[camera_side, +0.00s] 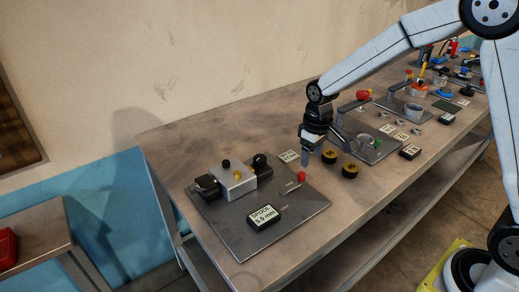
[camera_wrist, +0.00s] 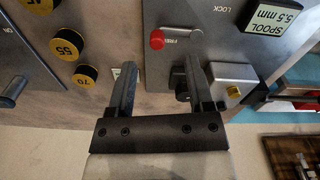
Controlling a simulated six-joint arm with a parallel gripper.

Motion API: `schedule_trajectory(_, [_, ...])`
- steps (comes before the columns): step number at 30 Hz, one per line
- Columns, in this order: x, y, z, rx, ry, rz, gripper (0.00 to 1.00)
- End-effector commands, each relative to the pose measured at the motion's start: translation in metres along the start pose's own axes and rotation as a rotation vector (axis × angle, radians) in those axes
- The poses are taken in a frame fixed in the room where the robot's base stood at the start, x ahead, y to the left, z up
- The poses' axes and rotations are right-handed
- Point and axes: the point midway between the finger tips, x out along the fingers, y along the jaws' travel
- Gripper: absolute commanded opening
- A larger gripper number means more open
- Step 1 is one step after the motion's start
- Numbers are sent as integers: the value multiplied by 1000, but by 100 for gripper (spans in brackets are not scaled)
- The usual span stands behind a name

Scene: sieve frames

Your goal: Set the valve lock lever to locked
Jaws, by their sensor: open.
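The valve lock lever has a red knob (camera_side: 301,176) near the right edge of a grey metal plate (camera_side: 233,240). In the wrist view the red knob (camera_wrist: 157,39) lies just beyond my fingertips, with a short metal arm running right beside the FREE mark. The LOCK mark (camera_wrist: 215,8) is farther from my gripper. A silver valve block (camera_side: 234,183) with a yellow button stands on the plate; it also shows in the wrist view (camera_wrist: 232,74). My gripper (camera_wrist: 159,66) is open and empty. In the side view my gripper (camera_side: 318,155) hangs above the table, behind the knob.
A "SPOOL 5.5 mm" sign (camera_side: 264,216) sits on the plate's front part. Black discs with yellow tops (camera_side: 349,170) stand right of the plate. Another plate with fixtures (camera_side: 372,150) lies farther along. The plate's front right area is clear.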

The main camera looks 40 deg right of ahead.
Motion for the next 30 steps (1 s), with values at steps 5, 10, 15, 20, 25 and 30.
schedule_trajectory(5, [4,6,-20,-29,-31,-7,66])
schedule_trajectory(10, [5,8,-27,-40,-41,-9,66])
schedule_trajectory(15, [6,8,-27,-41,-42,-10,66])
schedule_trajectory(20, [11,8,-26,-40,-42,-10,66])
schedule_trajectory(25, [25,8,-26,-40,-43,-10,66])
schedule_trajectory(30, [46,8,-25,-40,-43,-10,66])
